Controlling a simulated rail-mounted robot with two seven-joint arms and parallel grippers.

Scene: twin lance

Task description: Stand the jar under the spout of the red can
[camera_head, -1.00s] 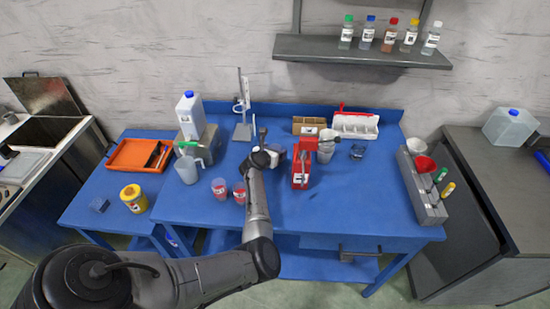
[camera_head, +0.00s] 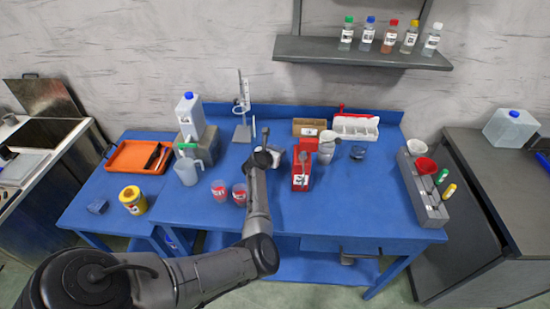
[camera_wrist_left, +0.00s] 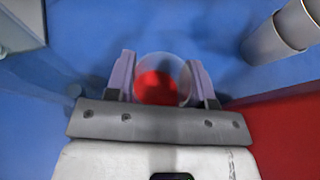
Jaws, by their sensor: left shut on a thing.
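The red can (camera_head: 301,170) stands upright near the middle of the blue table, with a white label low on its front and a red upper part. My left gripper (camera_head: 278,157) is just left of the can and low over the table. In the left wrist view, its fingers (camera_wrist_left: 160,82) are shut on a clear round jar (camera_wrist_left: 178,68) with red showing in it. The can's red side (camera_wrist_left: 290,135) shows at the lower right there. The jar is hard to make out in the head view. Whether it touches the table is unclear. My right gripper is out of view.
Pale cups (camera_head: 326,152) stand close behind the can's right side. A dark blue glass (camera_head: 358,153) is farther right. Two red-labelled cups (camera_head: 239,194) are at the front left. A grey rack (camera_head: 424,190) holds the right end. The front middle of the table is clear.

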